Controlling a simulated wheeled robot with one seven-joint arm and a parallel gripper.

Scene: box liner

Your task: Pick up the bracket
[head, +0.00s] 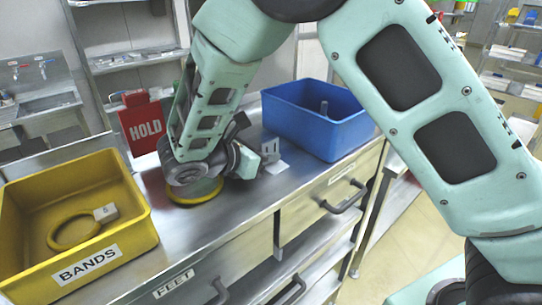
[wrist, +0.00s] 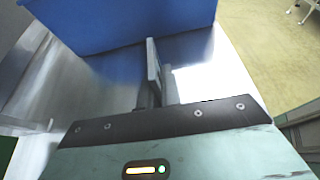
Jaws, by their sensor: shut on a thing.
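The bracket (head: 268,147) is a small grey metal plate with holes, at the tip of my gripper (head: 257,158) in the head view, over the steel counter. In the wrist view the bracket (wrist: 153,62) shows as a thin upright grey plate between the fingers of my gripper (wrist: 156,88). My gripper is shut on the bracket. My wrist hides part of the gripper in the head view, and I cannot tell whether the bracket still touches the counter.
A blue bin (head: 345,130) with a grey post inside stands just beyond the bracket. A yellow bin (head: 125,215) marked BANDS holds a yellow ring at left. Another yellow ring (head: 196,194) lies below my wrist. A red HOLD sign (head: 143,125) stands behind. A white label (head: 278,168) lies nearby.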

